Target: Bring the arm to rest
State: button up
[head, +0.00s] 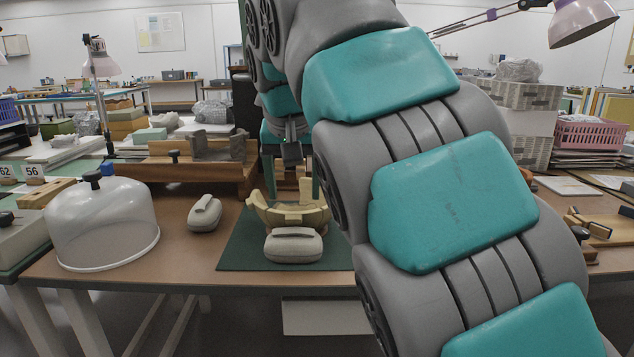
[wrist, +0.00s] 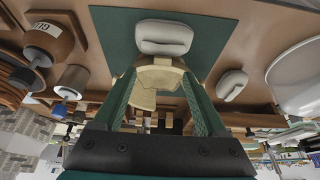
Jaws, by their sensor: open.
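My gripper (head: 292,188) hangs behind the cream sherd piece (head: 290,214) in the head view, partly hidden by my large arm. Its two green fingers are apart, with nothing clearly held between them. In the wrist view the fingers of my gripper (wrist: 158,80) are spread, and the cream sherd piece (wrist: 159,76) shows between and beyond them. I cannot tell the gap between fingers and sherds. The sherd piece is curved, with an uneven upper edge, and stands on the green mat (head: 238,250).
A grey pad (head: 293,247) lies in front of the sherds; another (head: 205,213) lies to their left. A clear dome (head: 105,225) stands at the left. A wooden stand (head: 185,175) is behind. My arm hides much of the right side.

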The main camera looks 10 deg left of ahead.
jog(key=s+d+f+m+g+h, duration=0.1)
jog(key=s+d+f, duration=0.1)
jog(key=d+f, duration=0.35)
jog(key=s+d+f+m+g, duration=0.1)
jog(key=s+d+f, duration=0.15)
jog(key=d, duration=0.65)
jog(key=s+d+f+m+g+h, duration=0.1)
jog(key=s+d+f, duration=0.1)
jog(key=d+f, duration=0.35)
jog(key=s+d+f+g, duration=0.1)
jog(key=s+d+f, duration=0.4)
jog(key=s+f, duration=0.3)
jog(key=s+d+f+g, duration=0.2)
jog(key=s+d+f, duration=0.4)
jog(key=s, duration=0.9)
notch_tip(320, 180, down, 2)
jog(key=shift+s+d+f+y, duration=0.25)
jog(key=shift+s+y, duration=0.05)
jog(key=shift+y, duration=0.1)
